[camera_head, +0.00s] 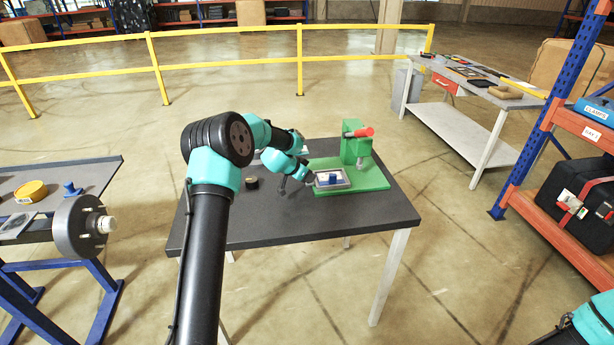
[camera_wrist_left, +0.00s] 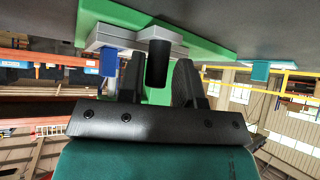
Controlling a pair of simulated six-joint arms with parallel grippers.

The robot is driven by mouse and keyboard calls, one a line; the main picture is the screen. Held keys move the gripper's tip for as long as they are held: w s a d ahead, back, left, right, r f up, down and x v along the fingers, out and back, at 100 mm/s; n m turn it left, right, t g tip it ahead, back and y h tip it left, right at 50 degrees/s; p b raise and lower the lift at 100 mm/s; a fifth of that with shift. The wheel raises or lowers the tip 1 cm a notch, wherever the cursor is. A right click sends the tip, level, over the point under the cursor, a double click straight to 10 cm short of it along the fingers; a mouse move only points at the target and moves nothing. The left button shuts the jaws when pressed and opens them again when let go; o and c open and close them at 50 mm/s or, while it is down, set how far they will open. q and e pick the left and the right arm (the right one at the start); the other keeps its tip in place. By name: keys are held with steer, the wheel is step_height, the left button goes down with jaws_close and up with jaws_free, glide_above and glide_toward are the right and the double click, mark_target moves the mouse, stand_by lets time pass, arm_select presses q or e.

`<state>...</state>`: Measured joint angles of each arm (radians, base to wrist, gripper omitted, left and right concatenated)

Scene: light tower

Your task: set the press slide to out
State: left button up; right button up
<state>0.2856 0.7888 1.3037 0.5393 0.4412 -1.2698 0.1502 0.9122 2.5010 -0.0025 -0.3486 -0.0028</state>
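The green press (camera_head: 356,150) stands on the dark table with a red handle (camera_head: 360,132) at its top. Its slide (camera_head: 331,180) is a light grey tray at the left of the green base, with a blue block (camera_head: 333,178) in it. In the left wrist view, a black knob (camera_wrist_left: 158,60) sticks out from the grey slide (camera_wrist_left: 128,38). My left gripper (camera_wrist_left: 160,70) has its fingers apart, one each side of the knob; I cannot tell whether they touch it. In the head view, my left gripper (camera_head: 297,182) is at the slide's left end. My right gripper is out of view.
The dark table (camera_head: 290,220) has free room at its front. A small dark round object (camera_head: 251,183) lies left of my gripper. A side table with a yellow roll (camera_head: 31,191) is at left, a workbench (camera_head: 470,80) at back right, and an orange-blue rack (camera_head: 545,130) at right.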

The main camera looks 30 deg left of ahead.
arm_select(q)
steer(key=shift+r, duration=0.1)
steer(key=v, duration=1.7)
steer(key=shift+s+a, duration=0.1)
